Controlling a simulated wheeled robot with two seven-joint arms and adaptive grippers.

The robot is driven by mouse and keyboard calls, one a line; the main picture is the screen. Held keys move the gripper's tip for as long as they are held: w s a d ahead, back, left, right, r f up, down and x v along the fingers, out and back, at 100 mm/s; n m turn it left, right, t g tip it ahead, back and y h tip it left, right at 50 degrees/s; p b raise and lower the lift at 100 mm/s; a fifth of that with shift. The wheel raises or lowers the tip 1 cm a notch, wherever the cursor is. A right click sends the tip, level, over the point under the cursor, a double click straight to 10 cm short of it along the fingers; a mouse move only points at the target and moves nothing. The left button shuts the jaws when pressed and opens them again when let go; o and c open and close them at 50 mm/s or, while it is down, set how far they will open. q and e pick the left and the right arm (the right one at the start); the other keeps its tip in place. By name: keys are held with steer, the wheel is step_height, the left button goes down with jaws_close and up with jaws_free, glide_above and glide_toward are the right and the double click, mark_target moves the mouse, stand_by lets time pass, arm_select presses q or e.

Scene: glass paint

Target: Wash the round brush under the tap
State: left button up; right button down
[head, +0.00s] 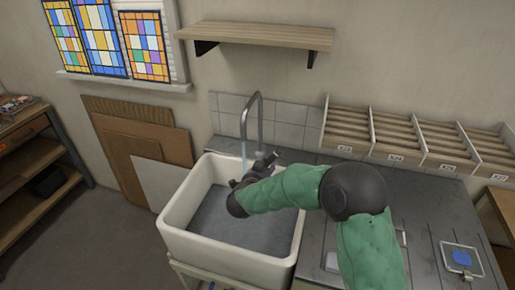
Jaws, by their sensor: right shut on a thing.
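My right arm reaches in from the lower right in a green sleeve. Its dark gripper (262,163) is over the white sink (178,222), close to the tap. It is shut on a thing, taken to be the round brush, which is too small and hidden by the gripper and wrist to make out. The grey tap (259,112) arches up behind the sink. A thin bluish stream of water (243,153) falls from its spout on the left side of the gripper. I cannot tell whether the water touches the brush. My left gripper is not in view.
A grey worktop (425,225) lies to the right of the sink, with a small framed blue glass piece (462,258) on it. Slotted racks (395,140) stand along the wall. A wooden shelf (260,35) hangs above. Boards (135,135) lean left of the sink.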

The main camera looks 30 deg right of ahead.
steer(key=s+r+p, duration=0.1)
steer(key=s+a+r+p, duration=0.1)
steer(key=s, duration=0.1)
steer(key=shift+r, duration=0.25)
stand_by(0.5)
